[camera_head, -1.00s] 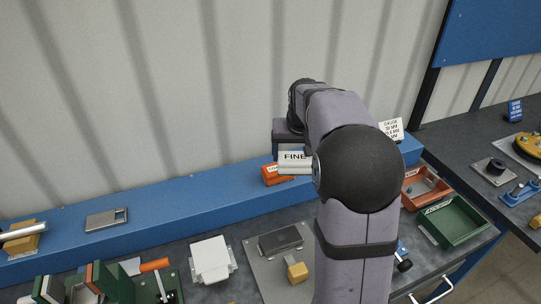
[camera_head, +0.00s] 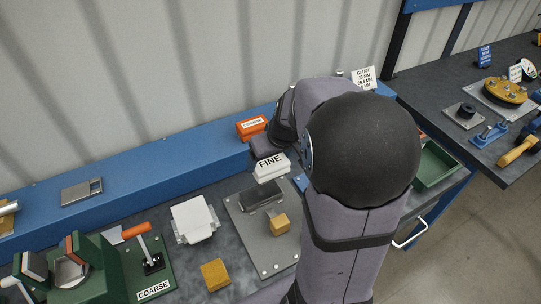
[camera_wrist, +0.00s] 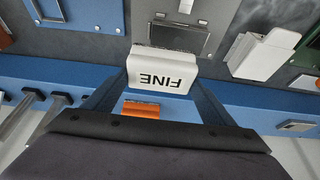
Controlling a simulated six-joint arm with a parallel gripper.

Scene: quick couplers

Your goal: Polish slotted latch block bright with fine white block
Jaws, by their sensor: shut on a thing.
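My gripper (camera_wrist: 163,82) is shut on the white block marked FINE (camera_head: 270,166), which also shows large in the wrist view (camera_wrist: 162,68). The block is held in the air near the front of the blue shelf, behind the grey plate. A flat dark grey metal block (camera_head: 262,198) sits at the back of the grey plate (camera_head: 246,238); it also shows in the wrist view (camera_wrist: 175,37). I cannot make out a slot, nor tell for sure that it is the latch block. My arm hides part of the bench to the right.
An orange block (camera_head: 251,127) stands on the blue shelf (camera_head: 140,169). A yellow block (camera_head: 280,224) is on the plate and another (camera_head: 215,275) in front. A white fixture (camera_head: 194,220) and green COARSE station (camera_head: 125,275) lie left. A green tray (camera_head: 438,165) lies right.

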